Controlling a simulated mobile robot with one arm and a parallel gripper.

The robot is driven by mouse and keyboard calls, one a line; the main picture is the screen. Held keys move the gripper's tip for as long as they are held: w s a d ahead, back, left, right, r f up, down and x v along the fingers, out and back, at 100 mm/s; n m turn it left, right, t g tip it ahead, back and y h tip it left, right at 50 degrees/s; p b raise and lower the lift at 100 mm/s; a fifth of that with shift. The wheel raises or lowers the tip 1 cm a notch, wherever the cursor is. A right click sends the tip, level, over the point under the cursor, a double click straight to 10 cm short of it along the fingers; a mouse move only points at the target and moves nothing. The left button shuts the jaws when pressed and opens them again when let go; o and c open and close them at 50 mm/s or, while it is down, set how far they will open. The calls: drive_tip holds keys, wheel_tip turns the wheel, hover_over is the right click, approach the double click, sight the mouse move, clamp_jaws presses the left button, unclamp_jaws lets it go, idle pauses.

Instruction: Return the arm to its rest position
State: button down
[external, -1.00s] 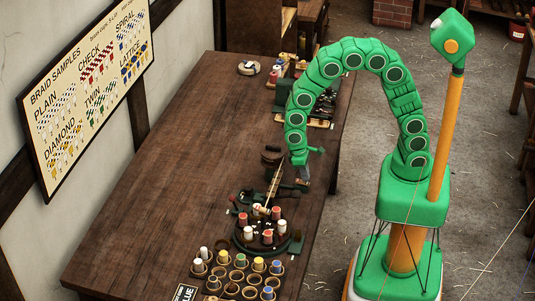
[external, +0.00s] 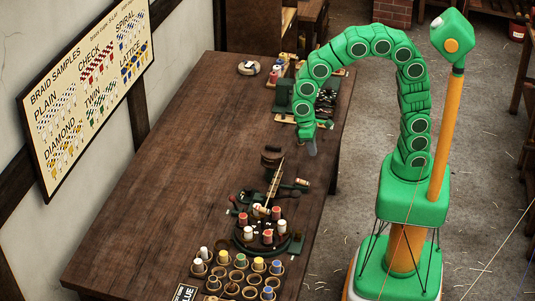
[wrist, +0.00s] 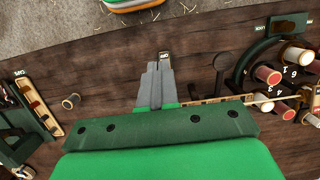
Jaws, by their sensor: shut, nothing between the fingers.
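My green segmented arm arches over the right side of the dark wooden table (external: 165,165). My gripper (external: 312,150) hangs pointing down above the table's right part, clear of the things on it. In the wrist view my gripper (wrist: 157,75) shows its grey fingers together, with nothing between them.
A round braiding stand with red and white spools (external: 267,230) stands near the front, with cups (external: 238,276) before it. A dark rack (external: 284,95) and tools lie behind my gripper. A loose spool (wrist: 71,101) shows in the wrist view. The table's left half is mostly bare.

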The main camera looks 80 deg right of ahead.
drive_tip(key=shift+r, duration=0.15)
drive_tip(key=s+d+r, duration=0.4)
drive_tip(key=s+d, duration=0.3)
drive_tip(key=s, duration=0.3)
drive_tip(key=s+d+r, duration=0.3)
drive_tip(key=s+d, duration=0.5)
drive_tip(key=s, duration=0.3)
drive_tip(key=shift+s+r+t, duration=0.2)
drive_tip(key=shift+r+t, duration=0.2)
drive_tip(key=c, duration=1.8)
unclamp_jaws()
